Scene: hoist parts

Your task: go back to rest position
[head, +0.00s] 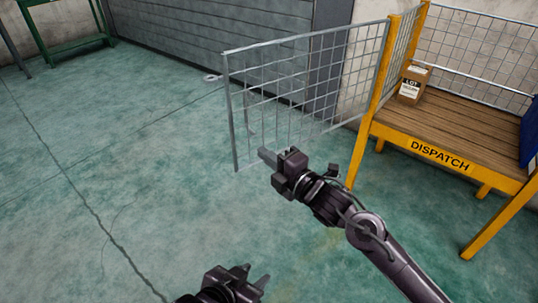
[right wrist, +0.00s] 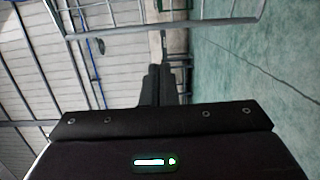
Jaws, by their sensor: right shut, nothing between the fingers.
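My right gripper (head: 267,156) is in the middle of the head view, in front of the lower part of a wire mesh gate. Its fingers are together with nothing between them. In the right wrist view its dark fingers (right wrist: 160,84) stand side by side, with mesh wires beyond them. My left gripper (head: 254,276) is at the bottom edge of the head view, above the green floor. Its two fingertips are apart and nothing shows between them.
The mesh gate (head: 228,104) stands out from the yellow DISPATCH bench (head: 455,120). A cardboard box (head: 411,86) and a partly visible blue thing (head: 529,140) are on the bench. A small pale ring (head: 212,77) lies near the shutter.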

